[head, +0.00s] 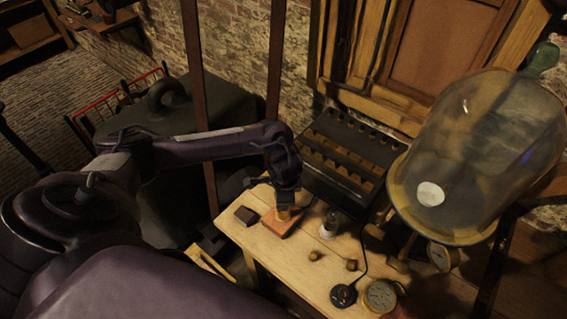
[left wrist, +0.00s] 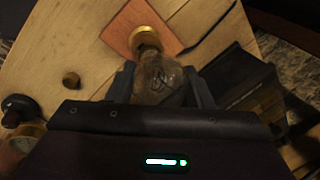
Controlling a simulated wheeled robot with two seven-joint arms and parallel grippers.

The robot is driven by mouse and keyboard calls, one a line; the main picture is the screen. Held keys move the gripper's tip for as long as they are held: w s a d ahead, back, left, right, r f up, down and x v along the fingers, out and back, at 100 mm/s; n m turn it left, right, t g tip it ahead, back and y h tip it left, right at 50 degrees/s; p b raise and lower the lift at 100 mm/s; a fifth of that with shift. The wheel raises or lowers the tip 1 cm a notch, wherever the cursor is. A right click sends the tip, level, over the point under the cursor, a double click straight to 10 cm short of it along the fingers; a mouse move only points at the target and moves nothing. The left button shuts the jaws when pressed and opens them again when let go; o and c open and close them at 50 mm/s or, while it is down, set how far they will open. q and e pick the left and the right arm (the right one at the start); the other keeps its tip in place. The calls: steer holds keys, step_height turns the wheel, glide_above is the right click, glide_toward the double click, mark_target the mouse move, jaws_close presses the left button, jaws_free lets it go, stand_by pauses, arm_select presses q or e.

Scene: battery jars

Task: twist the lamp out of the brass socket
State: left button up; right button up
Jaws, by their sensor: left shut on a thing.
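The lamp (left wrist: 160,75) is a clear glass bulb with a visible filament. My left gripper (left wrist: 161,88) is shut around its glass, one finger on each side. The lamp's lower end meets the brass socket (left wrist: 145,38), which sits on a reddish-brown square base (left wrist: 125,27). In the head view, my left gripper (head: 287,200) points down over the brass socket (head: 284,214) and base (head: 278,228), and hides most of the lamp. I cannot tell whether the lamp's threads are loose in the socket. My right gripper is not in view.
On the wooden table (head: 300,276), a dark block (head: 245,215) lies left of the base and a small glass item (head: 330,223) stands right. Two small knobs (head: 314,255), a black round piece (head: 343,296) and a dial (head: 381,296) lie nearer. A large glass jar (head: 490,140) looms right; a slotted box (head: 350,150) stands behind.

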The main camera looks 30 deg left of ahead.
arm_select(q)
steer(key=shift+r+n+p, duration=0.1)
steer(key=shift+n+p, duration=0.6)
steer(key=shift+p, duration=0.3)
steer(key=shift+n, duration=0.7)
steer(key=n+g, duration=0.1)
steer(key=n, duration=0.4)
steer(key=shift+y, duration=0.4)
steer(key=shift+n+g, duration=0.3)
steer(key=shift+n, duration=0.5)
steer(key=shift+a, duration=0.1)
